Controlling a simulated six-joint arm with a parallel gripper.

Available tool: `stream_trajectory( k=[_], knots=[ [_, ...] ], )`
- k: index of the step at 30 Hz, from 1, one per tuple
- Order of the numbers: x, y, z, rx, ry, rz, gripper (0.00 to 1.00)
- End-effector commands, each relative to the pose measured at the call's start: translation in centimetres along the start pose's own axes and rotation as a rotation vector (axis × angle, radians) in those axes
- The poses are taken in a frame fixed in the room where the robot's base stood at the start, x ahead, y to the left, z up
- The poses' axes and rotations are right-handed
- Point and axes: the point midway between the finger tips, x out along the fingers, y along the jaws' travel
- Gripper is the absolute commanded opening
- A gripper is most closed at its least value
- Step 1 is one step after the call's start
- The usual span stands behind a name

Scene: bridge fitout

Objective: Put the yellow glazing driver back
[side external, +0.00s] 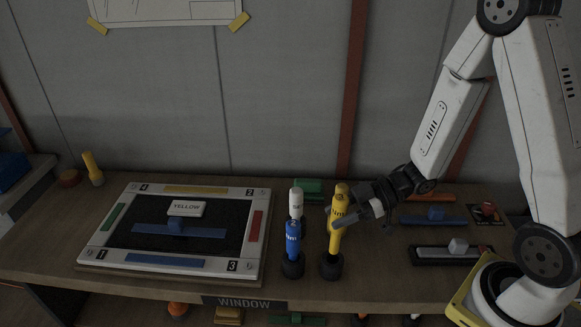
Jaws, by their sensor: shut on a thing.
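The yellow glazing driver (336,232) stands nearly upright, leaning slightly, right of the middle in the side external view. Its lower end meets a round black holder (331,267) on the bench; I cannot tell whether it is fully seated. My gripper (350,213) comes from the right and is shut on the yellow driver around its middle. A blue driver (292,243) stands in another black holder (292,268) just to the left. A white driver (296,202) stands close behind the blue one.
A white-framed board (256,194) with a YELLOW label block (187,208) lies on the left of the bench. Blue bar (428,216) and black tray (420,256) lie right of my gripper. The bench front (340,291) is bare.

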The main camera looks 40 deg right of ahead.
Motion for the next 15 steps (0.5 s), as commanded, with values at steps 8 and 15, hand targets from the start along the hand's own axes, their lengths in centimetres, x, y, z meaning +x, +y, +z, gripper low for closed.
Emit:
stream_trajectory(
  k=[8, 15],
  knots=[
    [0.9, 0.0, 2.1, 0.003, 0.001, 0.000, 0.00],
    [1.3, 0.0, 3.2, 0.000, 0.001, 0.000, 0.00]
  ],
)
